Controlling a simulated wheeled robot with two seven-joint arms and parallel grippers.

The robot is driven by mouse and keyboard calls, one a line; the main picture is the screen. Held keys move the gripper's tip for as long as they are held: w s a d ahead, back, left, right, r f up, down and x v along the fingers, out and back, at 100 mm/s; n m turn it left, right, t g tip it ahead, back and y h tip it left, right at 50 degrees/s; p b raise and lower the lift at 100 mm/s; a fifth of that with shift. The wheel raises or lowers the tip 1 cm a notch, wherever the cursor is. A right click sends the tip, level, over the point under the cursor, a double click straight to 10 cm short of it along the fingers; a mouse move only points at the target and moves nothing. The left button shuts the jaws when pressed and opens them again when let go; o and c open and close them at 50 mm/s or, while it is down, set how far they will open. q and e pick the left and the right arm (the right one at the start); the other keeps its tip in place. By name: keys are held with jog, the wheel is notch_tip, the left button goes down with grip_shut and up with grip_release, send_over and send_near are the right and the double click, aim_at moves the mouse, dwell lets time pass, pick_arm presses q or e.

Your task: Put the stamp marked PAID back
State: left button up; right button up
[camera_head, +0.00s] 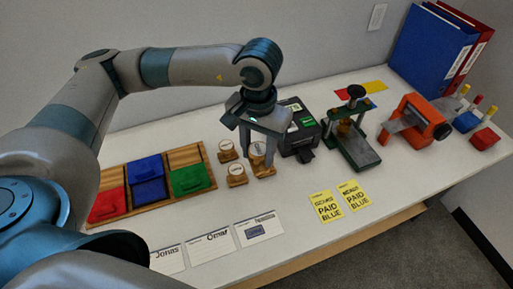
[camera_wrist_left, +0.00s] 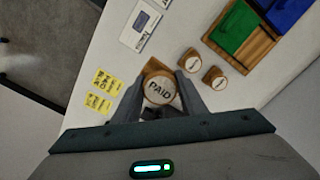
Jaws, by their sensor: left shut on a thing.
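The stamp marked PAID (camera_wrist_left: 160,89) has a round, pale top with dark letters. My left gripper (camera_wrist_left: 160,80) is shut on it, one finger on each side, in the left wrist view. In the head view the PAID stamp (camera_head: 257,149) sits between the fingers of my left gripper (camera_head: 257,143), low over the white table. A wooden part (camera_head: 264,170) shows just below it; I cannot tell whether the stamp is clear of the surface. Two similar wooden stamps stand beside it, one farther back (camera_head: 227,151) and one nearer (camera_head: 237,176). My right gripper is not in view.
Paper cards (camera_head: 210,246) lie in front, one with a blue mark (camera_head: 258,232). A black device (camera_head: 297,135) stands close right. Yellow notes (camera_head: 325,206) lie front right.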

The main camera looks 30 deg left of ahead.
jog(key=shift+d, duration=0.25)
